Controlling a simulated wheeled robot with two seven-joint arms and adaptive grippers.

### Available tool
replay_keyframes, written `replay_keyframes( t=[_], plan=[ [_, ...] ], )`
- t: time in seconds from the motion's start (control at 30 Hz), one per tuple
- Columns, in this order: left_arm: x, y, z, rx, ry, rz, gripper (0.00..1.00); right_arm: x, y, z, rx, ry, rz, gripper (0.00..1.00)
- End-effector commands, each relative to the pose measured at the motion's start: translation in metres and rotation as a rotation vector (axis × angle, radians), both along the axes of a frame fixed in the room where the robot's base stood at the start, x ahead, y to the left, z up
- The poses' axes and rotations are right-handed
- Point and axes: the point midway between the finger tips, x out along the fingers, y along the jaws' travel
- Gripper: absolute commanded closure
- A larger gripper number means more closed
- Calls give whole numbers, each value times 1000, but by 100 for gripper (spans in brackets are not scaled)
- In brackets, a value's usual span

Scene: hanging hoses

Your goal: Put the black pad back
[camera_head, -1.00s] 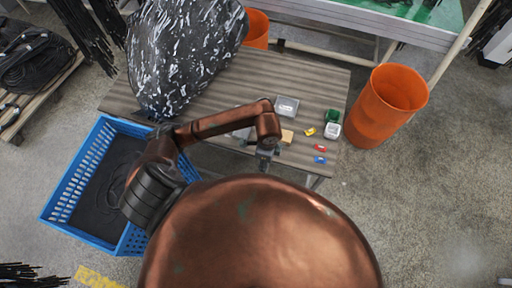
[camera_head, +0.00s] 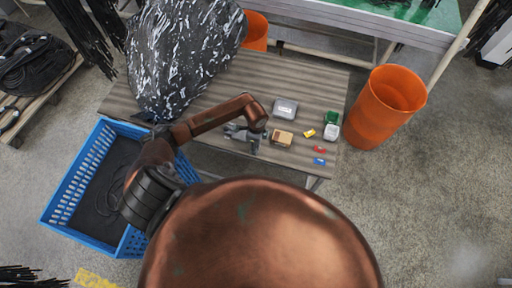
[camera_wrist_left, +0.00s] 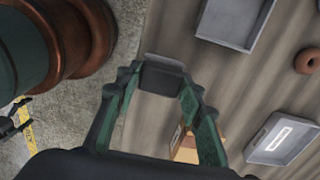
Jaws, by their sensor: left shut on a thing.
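The black pad (camera_wrist_left: 162,76) is between the fingertips of my left gripper (camera_wrist_left: 160,82) in the left wrist view, and the gripper is shut on it. It is held near the table's front edge, with floor on one side of it and wood on the other. In the head view my left gripper (camera_head: 254,147) is over the front of the table, left of a small cardboard box (camera_head: 283,139). I cannot make out the pad there.
A grey tray (camera_wrist_left: 236,20) and a labelled grey box (camera_wrist_left: 285,138) are on the table (camera_head: 318,82). A green box (camera_head: 332,117) and small coloured pieces are to the right. A blue crate (camera_head: 88,160) is left, an orange bin (camera_head: 378,118) right.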

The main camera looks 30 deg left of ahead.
Motion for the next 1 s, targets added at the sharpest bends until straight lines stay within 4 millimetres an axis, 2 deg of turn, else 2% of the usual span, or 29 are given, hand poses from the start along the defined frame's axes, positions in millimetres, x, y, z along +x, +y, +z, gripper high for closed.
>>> replay_keyframes(
  t=[0.1, 0.47, 0.5, 0.73, 1.0],
  plan=[
    [-1, -1, -15, -1, 2, 2, 87, 0, 0, 2, 0, 0, 0, 8],
    [-1, 0, -20, 1, 1, 0, 87, 0, -1, 0, -1, 0, 0, 8],
    [-1, 0, -20, 1, 1, 0, 63, 0, -1, 0, -1, 0, 0, 8],
    [-1, 0, -19, 1, 1, 0, 47, 0, -3, 1, -3, 1, 1, 8],
    [0, 0, -19, 0, 0, 1, 47, 0, -5, 1, -5, 0, 2, 8]
  ],
)
